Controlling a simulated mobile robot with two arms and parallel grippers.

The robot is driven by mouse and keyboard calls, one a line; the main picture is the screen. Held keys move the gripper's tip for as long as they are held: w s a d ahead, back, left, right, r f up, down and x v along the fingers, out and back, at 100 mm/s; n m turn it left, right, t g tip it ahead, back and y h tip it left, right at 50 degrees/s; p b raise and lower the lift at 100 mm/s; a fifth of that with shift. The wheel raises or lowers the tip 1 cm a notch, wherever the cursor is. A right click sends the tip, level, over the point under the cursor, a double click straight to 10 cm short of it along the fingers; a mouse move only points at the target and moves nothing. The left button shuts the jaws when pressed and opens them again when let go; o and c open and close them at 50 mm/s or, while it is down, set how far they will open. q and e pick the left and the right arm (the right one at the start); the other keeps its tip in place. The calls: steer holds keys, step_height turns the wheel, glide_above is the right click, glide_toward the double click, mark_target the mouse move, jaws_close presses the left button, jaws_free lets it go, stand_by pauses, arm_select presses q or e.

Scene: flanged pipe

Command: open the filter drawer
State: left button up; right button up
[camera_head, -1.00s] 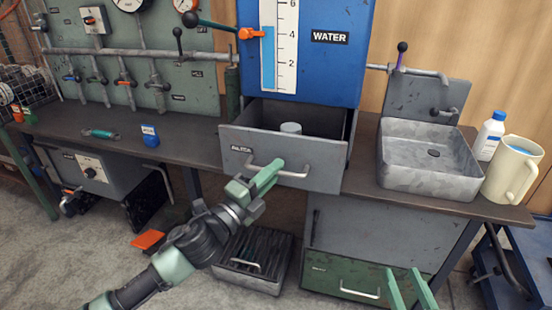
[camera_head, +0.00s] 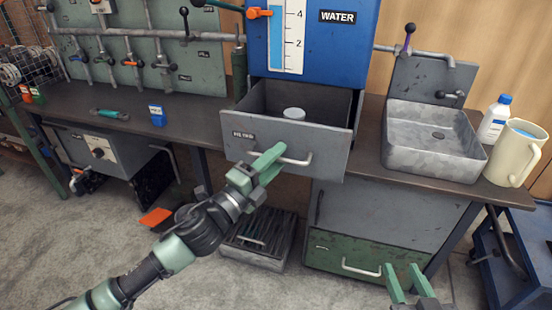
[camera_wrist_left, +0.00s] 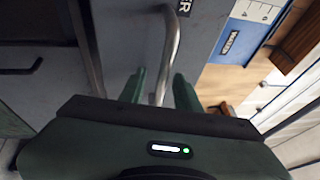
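The grey filter drawer (camera_head: 325,145) stands pulled out below the blue panel, its inside showing from above with a pale cylinder (camera_head: 294,114) in it. Its front has a dark label and a curved metal handle (camera_head: 301,161). My left gripper (camera_head: 271,163) is at the left part of this handle. In the left wrist view the handle (camera_wrist_left: 171,50) runs between the two green fingers (camera_wrist_left: 161,92), with a gap visible beside it, so the gripper looks open around it. My right gripper (camera_head: 404,282) is open and empty at the bottom, before the green lower drawer (camera_head: 335,250).
The metal sink (camera_head: 430,160), white bottle (camera_head: 494,120) and cream jug (camera_head: 516,155) stand right of the drawer. The bench (camera_head: 190,110) holds a blue box (camera_head: 157,116) and a green tool (camera_head: 109,114). A slatted tray (camera_head: 258,243) lies on the floor below.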

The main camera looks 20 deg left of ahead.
arm_select(q)
steer(key=shift+s, duration=0.1)
steer(key=v, duration=0.7)
steer(key=shift+s+a, duration=0.15)
steer(key=shift+s, duration=0.1)
steer(key=shift+f, duration=0.1)
